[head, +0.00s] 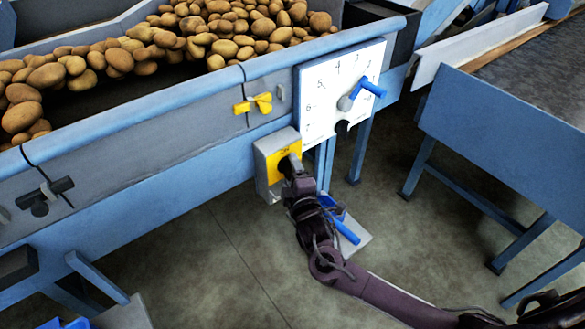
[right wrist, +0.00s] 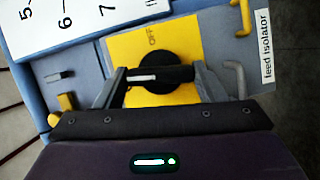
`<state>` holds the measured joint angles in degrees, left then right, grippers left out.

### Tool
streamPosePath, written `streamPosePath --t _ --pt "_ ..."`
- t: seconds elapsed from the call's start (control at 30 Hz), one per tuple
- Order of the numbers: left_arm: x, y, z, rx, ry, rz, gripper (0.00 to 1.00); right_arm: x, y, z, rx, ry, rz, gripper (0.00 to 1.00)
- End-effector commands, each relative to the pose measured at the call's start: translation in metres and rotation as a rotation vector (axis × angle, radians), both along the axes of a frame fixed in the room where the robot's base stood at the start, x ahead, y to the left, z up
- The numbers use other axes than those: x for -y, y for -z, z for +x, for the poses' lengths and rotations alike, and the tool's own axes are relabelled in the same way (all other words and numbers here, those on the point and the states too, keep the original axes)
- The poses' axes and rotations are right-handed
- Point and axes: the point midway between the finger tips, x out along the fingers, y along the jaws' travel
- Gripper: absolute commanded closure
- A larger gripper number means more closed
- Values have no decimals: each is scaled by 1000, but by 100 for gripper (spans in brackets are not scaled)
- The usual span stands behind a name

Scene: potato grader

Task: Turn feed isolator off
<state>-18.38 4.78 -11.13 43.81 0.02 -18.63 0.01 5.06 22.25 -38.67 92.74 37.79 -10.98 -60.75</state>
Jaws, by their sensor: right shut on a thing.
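The feed isolator is a grey box (head: 266,172) with a yellow plate (head: 273,153) on the front of the blue grader frame. In the right wrist view its yellow plate (right wrist: 187,35) carries a black rotary knob (right wrist: 162,61) and the word OFF above it. A label reading "feed isolator" (right wrist: 266,48) is to the right. My right gripper (right wrist: 160,76) is shut on the knob's handle, one finger on each side. In the head view the gripper (head: 291,165) hides most of the knob. My left gripper is not in view.
A white numbered dial panel (head: 341,90) with a blue lever (head: 373,88) is above right of the isolator. A yellow handle (head: 253,104) is above it. Potatoes (head: 220,35) fill the trough behind. Another blue machine (head: 510,140) stands right across open floor.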

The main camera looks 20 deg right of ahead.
Motion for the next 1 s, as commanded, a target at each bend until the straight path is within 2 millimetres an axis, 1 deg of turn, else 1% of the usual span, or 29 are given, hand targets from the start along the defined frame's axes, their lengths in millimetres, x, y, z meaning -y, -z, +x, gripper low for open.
streamPosePath --t 0.03,0.13,0.3,0.6,1.0 --pt "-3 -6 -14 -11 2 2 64 1 -5 -1 -18 2 37 59" --pt "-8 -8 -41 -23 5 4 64 1 -6 -1 -48 2 121 59" --pt "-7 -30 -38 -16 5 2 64 1 -7 -1 -103 2 272 59" --pt "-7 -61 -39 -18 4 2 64 2 -7 0 -201 3 540 59" --pt "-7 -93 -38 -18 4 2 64 4 -7 1 -328 2 896 59"
